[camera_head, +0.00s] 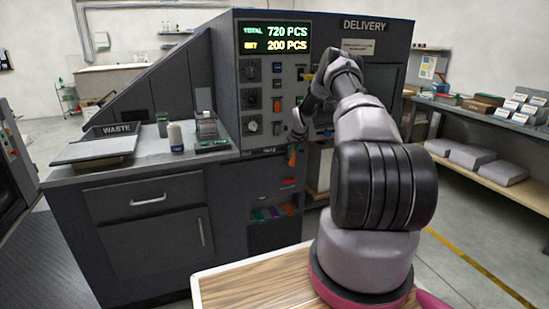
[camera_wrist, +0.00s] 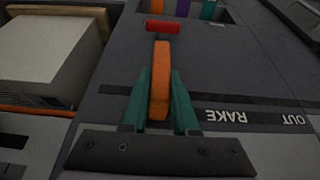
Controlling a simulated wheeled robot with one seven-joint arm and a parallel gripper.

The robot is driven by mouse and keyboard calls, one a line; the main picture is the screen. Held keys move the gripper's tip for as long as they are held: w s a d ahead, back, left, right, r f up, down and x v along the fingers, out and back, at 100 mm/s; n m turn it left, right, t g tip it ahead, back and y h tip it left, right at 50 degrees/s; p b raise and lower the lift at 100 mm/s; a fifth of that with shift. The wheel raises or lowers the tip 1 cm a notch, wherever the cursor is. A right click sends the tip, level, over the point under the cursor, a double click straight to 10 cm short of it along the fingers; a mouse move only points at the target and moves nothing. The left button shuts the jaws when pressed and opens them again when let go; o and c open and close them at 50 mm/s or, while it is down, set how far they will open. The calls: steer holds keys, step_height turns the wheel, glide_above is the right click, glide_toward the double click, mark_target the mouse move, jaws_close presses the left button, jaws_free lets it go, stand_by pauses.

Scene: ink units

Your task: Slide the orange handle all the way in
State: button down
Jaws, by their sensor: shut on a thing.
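The orange handle (camera_wrist: 160,82) stands out from a dark panel in the wrist view, between the two teal fingers of my gripper (camera_wrist: 160,102). The fingers are shut on it, one on each side. A slot strip runs beside it with the printed words RAKE and OUT, which appear upside down. The far end of the handle's travel cannot be made out.
A red piece (camera_wrist: 162,27) lies just beyond the handle, with colored items in a recess behind it. The control panel with knobs (camera_head: 251,98) stands above the handle. A counter with a WASTE tray (camera_head: 97,150) and small containers is at left.

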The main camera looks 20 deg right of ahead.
steer(key=d, duration=0.7)
steer(key=shift+d+r, duration=0.1)
steer(key=shift+d, duration=0.15)
steer(key=c, duration=0.7)
jaws_free()
steer(key=shift+d, duration=0.15)
steer(key=shift+r, duration=0.15)
steer(key=v, duration=1)
steer(key=shift+s+r, duration=0.1)
steer(key=shift+s, duration=0.15)
